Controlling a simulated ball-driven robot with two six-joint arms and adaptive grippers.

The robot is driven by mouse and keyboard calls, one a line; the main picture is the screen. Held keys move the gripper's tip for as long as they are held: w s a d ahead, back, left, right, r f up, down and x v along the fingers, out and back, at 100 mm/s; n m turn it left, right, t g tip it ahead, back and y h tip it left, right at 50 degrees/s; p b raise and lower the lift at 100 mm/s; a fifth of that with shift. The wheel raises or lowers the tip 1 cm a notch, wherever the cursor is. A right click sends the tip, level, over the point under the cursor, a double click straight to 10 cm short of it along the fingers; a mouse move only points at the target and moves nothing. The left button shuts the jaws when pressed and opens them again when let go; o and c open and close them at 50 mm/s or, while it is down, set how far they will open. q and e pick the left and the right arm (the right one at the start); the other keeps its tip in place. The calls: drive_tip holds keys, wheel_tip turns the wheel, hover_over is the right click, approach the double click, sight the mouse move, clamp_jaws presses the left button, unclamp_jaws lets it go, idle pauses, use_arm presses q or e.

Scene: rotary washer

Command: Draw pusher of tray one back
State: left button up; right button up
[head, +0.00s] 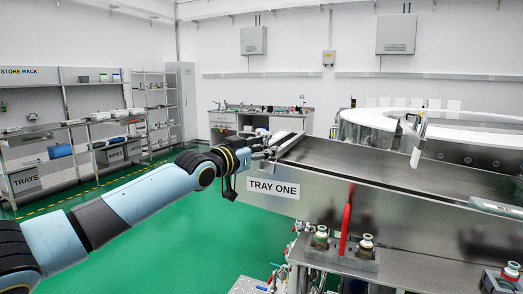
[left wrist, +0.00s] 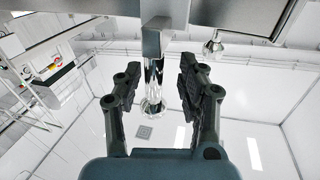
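Tray one (head: 380,165) is a long steel trough with a "TRAY ONE" label on its near side wall. Its pusher (head: 288,145) looks like a pale bar across the tray's left end. My left gripper (head: 264,148) is at that left end, small and partly merged with the bar in the head view. In the left wrist view my left gripper (left wrist: 160,72) has its fingers apart. A shiny metal post with a clear, rounded end, seemingly the pusher's handle (left wrist: 153,75), stands between the fingers. Gaps show on both sides of it. My right gripper is not in view.
A round white-topped washer (head: 450,122) stands behind the tray's right part. A red lever (head: 347,215) and capped vials (head: 321,236) are in front of the tray. Shelving (head: 60,150) is at the left. The green floor (head: 190,245) left of the tray is clear.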

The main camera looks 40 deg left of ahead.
use_arm(q)
drive_tip(key=s, duration=1.2)
idle(0.3)
drive_tip(key=shift+d, duration=0.1)
idle(0.4)
